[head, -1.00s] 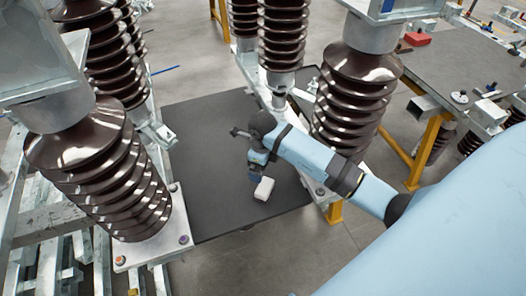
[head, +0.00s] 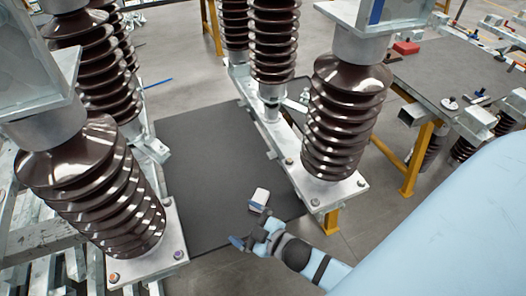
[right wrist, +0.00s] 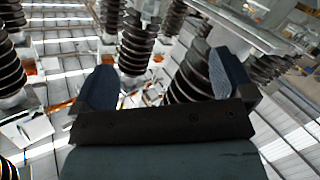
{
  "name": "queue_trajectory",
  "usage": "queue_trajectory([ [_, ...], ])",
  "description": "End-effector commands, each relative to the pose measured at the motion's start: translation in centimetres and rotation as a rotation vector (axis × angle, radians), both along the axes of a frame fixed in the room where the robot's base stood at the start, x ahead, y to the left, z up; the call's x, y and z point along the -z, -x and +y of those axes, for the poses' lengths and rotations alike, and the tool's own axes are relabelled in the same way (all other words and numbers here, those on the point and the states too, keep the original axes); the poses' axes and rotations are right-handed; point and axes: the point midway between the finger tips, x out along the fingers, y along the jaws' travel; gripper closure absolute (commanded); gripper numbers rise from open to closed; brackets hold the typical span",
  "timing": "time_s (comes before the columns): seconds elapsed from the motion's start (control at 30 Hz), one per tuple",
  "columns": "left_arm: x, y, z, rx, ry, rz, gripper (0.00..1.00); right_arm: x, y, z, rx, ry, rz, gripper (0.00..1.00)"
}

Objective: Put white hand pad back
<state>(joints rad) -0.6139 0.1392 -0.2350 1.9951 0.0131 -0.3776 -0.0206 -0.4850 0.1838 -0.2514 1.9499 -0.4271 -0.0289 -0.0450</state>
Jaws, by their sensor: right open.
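The white hand pad (head: 260,195) lies on the dark mat (head: 205,150) between the brown insulator columns in the head view. My right gripper (head: 247,226) is just below the pad in that view, with its fingers apart and nothing between them. One blue fingertip overlaps the pad's lower edge in the picture; I cannot tell whether it touches. In the right wrist view my right gripper (right wrist: 165,82) shows its two blue fingers spread wide and empty. I cannot make out the pad there. My left gripper is not in view.
Ribbed brown insulators (head: 345,115) on metal bases (head: 325,185) stand right of the mat, and another insulator (head: 95,190) stands left. A grey-topped table (head: 450,75) with yellow legs, holding a red block (head: 406,48) and tools, is at the upper right. The mat's middle is clear.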

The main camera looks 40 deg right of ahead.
Motion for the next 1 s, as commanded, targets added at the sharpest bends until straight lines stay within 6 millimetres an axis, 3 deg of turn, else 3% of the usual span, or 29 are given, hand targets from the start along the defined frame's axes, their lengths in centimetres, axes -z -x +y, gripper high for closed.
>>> queue_trajectory([
  [0.03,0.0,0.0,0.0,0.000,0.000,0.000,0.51,1.8,1.8,-0.3,0.060,-0.092,0.130,0.00],
  [0.13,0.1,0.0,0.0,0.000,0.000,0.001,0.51,4.5,4.6,-0.4,0.139,-0.236,0.341,0.00],
  [0.23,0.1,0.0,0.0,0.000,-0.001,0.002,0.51,6.0,6.6,-0.1,0.178,-0.324,0.475,0.00],
  [0.37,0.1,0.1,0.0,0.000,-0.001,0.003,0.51,6.7,7.6,0.1,0.195,-0.368,0.540,0.00],
  [0.67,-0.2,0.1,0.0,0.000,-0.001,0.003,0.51,6.3,7.6,0.1,0.195,-0.368,0.540,0.00],
  [0.9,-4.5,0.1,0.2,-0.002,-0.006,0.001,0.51,2.0,7.6,-0.1,0.200,-0.366,0.536,0.00],
  [1.0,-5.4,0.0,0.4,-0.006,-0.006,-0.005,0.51,1.3,7.6,-0.2,0.201,-0.365,0.534,0.00],
])
